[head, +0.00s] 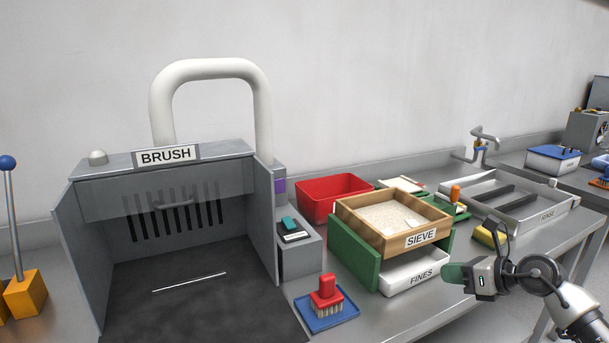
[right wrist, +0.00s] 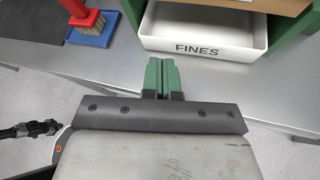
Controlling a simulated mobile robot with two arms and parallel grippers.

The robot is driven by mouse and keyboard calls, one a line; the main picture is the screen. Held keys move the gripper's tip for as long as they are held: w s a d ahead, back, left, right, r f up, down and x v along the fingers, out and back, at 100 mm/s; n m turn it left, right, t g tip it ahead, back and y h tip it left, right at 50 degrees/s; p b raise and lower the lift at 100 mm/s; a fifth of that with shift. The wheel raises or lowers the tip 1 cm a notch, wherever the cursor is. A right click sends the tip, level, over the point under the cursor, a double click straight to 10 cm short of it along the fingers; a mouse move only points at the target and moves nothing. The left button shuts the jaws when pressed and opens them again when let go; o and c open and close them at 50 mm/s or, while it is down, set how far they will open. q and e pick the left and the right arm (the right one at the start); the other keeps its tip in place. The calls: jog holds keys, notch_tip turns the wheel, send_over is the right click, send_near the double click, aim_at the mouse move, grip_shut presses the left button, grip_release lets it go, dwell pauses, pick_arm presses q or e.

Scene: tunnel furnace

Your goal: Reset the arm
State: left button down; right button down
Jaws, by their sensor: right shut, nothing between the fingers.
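My right gripper (head: 451,273) is at the lower right of the head view, in front of the bench near the sieve stand. In the right wrist view its green fingertips (right wrist: 161,75) are together, with nothing between them. They point toward the front of the white FINES tray (right wrist: 205,35), apart from it as far as I can tell. My left gripper does not show in the head view.
The wooden SIEVE box (head: 385,232) sits on a green stand above the FINES tray. A red brush (head: 327,292) stands on a blue pad to its left. The grey BRUSH booth (head: 90,225) is at left.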

jog(key=s+a+m+t, duration=0.6)
jog(key=a+m+t, duration=0.4)
jog(key=m, duration=0.6)
jog(key=s+d+f+m+g+h, duration=0.3)
jog(key=s+f+m+g+h, duration=0.3)
jog(key=s+f+m+h, duration=0.9)
jog(key=s+a+f+m+g+y, duration=0.3)
jog(key=s+m+g, duration=0.15)
jog(key=s, duration=0.25)
jog(key=s+a+f+m+g+y, duration=0.35)
jog(key=s+g, duration=0.25)
jog(key=s, duration=0.2)
notch_tip(320, 180, down, 23)
jog(key=d+p, duration=0.1)
jog(key=p, duration=0.3)
jog(key=s+d+f+g+p, duration=0.2)
jog(key=s+d+f, duration=0.1)
jog(key=s+f, duration=0.9)
jog(key=s, duration=0.4)
jog(key=shift+s+f, duration=0.2)
jog(key=shift+s, duration=0.05)
jog(key=c, duration=1.8)
grip_release()
jog(key=shift+c, duration=0.2)
